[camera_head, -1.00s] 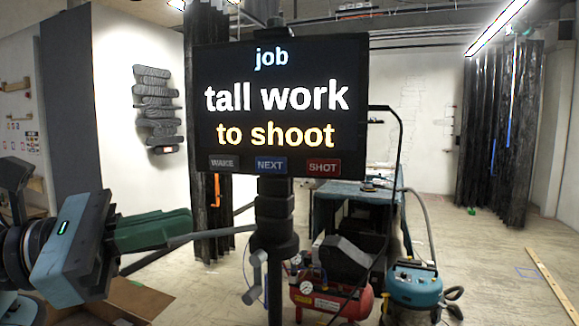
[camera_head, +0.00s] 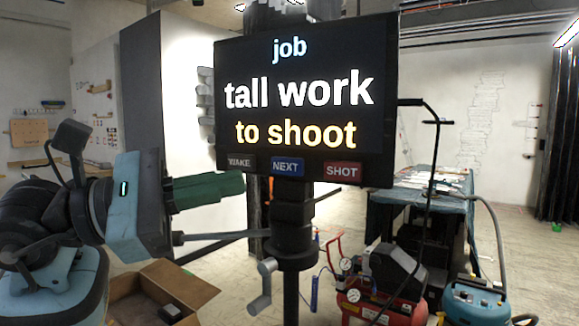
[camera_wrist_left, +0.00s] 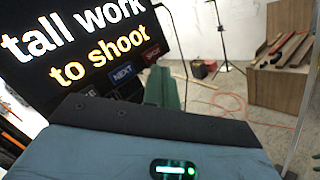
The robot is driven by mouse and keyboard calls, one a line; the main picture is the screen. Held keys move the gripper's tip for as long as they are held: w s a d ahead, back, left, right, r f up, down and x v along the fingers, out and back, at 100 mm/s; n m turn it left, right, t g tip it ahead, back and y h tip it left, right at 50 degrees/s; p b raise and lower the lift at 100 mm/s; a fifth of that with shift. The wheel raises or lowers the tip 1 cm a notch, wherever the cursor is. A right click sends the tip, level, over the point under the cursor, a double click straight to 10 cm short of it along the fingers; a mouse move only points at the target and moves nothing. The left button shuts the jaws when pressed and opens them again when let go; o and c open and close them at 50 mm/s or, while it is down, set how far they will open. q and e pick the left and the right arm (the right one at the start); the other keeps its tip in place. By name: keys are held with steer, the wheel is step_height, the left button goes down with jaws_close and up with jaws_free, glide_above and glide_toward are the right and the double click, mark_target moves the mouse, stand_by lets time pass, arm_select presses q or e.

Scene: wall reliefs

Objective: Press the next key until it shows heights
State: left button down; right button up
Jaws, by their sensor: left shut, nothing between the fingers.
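A black screen (camera_head: 300,60) on a dark stand reads "job", "tall work", "to shoot". Along its lower edge are a grey WAKE key (camera_head: 240,161), a blue NEXT key (camera_head: 287,167) and a red SHOT key (camera_head: 342,172). My left gripper (camera_head: 240,184) has green fingers, shut and empty, pointing right just below the WAKE key. In the left wrist view the fingers (camera_wrist_left: 162,88) lie near the NEXT key (camera_wrist_left: 123,73); whether they touch the screen I cannot tell. The right gripper is not in view.
The stand's column (camera_head: 292,225) with a crank stands below the screen. A red compressor (camera_head: 380,300) and a blue vacuum (camera_head: 473,302) stand on the floor at right, before a covered table (camera_head: 430,190). An open cardboard box (camera_head: 165,290) lies below my left arm.

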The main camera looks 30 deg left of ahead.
arm_select(q)
glide_toward(295, 166)
steer(key=shift+s+d+b+x, duration=0.1)
steer(key=shift+s+d+x, duration=0.05)
steer(key=shift+x, duration=0.7)
steer(key=shift+s+d+b+x, duration=0.1)
steer(key=shift+d+b+x, duration=0.05)
steer(key=shift+x, duration=0.7)
steer(key=shift+s+d+b+x, duration=0.1)
steer(key=shift+s+d+x, duration=0.05)
steer(key=shift+x, duration=0.7)
steer(key=shift+w, duration=0.15)
steer(key=shift+w, duration=0.3)
steer(key=shift+w, duration=0.45)
stand_by(0.9)
steer(key=shift+s, duration=0.15)
stand_by(0.3)
steer(key=shift+s, duration=0.75)
steer(key=s, duration=0.5)
steer(key=shift+d, duration=0.15)
